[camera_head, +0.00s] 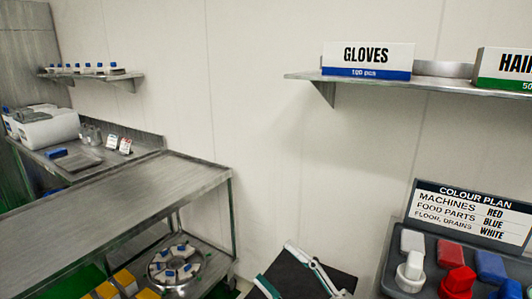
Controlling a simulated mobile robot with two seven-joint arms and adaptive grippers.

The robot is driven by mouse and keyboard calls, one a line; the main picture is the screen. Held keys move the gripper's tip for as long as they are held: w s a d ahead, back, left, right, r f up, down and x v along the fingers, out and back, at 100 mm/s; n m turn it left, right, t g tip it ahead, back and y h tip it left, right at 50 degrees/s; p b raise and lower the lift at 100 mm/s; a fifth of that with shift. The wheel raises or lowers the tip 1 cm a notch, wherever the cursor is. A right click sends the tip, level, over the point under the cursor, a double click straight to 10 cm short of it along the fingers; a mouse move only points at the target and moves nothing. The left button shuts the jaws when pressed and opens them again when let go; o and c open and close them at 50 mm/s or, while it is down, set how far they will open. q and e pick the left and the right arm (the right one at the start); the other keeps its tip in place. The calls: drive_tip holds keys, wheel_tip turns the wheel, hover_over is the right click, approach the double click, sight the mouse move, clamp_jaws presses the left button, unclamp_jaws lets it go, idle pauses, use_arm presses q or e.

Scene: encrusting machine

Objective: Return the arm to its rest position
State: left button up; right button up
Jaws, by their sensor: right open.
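My right gripper (277,266) shows at the bottom centre, low in the head view. Its pale fingers with teal edges are spread apart and nothing shows between them. It appears over a black surface, and its rear part is cut off by the bottom edge. My left gripper is not in view.
A steel table (120,205) runs along the left, with a round tray (206,262) of blue-capped items on its lower level. A colour plan sign (471,216) and coloured blocks in a dark holder (431,272) stand right. A shelf (430,84) with a gloves box (367,61) is above.

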drive_tip(key=d+f+m+t+h, duration=0.2)
drive_tip(key=d+f+m+h, duration=0.4)
drive_tip(key=f, duration=0.5)
drive_tip(key=d+f+m+t+h, duration=0.1)
drive_tip(key=d+f+m+h, duration=0.4)
drive_tip(key=f+m, duration=0.4)
drive_tip(key=s+d+f+m+g+h, duration=0.2)
drive_tip(key=s+d+f+h, duration=0.1)
drive_tip(key=s+f, duration=0.4)
drive_tip(key=s+d+f+m+g+h, duration=0.2)
drive_tip(key=s+f, duration=0.5)
drive_tip(key=f, duration=0.5)
drive_tip(key=shift+s+d+f+g+h+p, duration=0.2)
drive_tip(key=shift+s+d+g+h+p, duration=0.25)
drive_tip(key=shift+d+g, duration=0.3)
drive_tip(key=shift+w+a, duration=0.1)
drive_tip(key=shift+w, duration=0.05)
